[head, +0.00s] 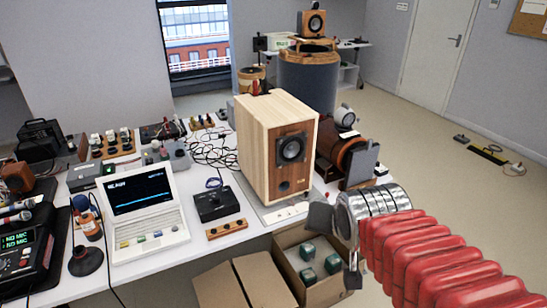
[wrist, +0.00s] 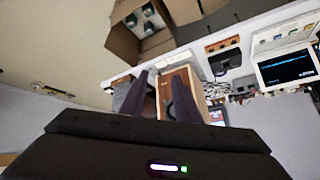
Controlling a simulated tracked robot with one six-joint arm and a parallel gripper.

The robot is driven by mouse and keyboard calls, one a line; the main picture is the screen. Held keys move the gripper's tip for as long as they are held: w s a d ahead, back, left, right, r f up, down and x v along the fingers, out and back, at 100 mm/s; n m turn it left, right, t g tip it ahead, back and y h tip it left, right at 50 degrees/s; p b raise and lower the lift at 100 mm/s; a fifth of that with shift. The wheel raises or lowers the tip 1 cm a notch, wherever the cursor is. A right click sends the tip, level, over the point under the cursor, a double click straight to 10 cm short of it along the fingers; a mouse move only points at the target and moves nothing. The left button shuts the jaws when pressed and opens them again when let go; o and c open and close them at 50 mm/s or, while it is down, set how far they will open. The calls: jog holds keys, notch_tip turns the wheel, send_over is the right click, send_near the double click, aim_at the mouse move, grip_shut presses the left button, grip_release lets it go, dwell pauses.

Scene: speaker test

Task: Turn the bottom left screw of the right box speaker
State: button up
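A pale wooden box speaker (head: 262,135) stands upright on the white table in the head view. Its brown front panel has a black driver and a small dark port below. The speaker also shows upside down in the wrist view (wrist: 193,82), partly behind a finger. The front panel's screws are too small to make out. My gripper (head: 334,245) is below and right of the speaker in the head view, apart from it. Its two dark fingers stand apart with nothing between them, as the wrist view (wrist: 162,80) also shows.
An open cardboard box (head: 290,239) with several green-topped items stands before the table's edge. A laptop (head: 145,212), a black unit (head: 213,204) and cables crowd the table left of the speaker. A brown cylindrical device (head: 345,150) stands to its right. Floor at far right is mostly clear.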

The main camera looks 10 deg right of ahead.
jog(key=s+a+n+g+y, duration=0.1)
jog(key=s+a+n+g, duration=0.1)
jog(key=s, duration=0.7)
jog(key=shift+s+a+n, duration=0.3)
jog(key=shift+a+n, duration=0.2)
jog(key=shift+n, duration=0.7)
jog(key=shift+a, duration=0.1)
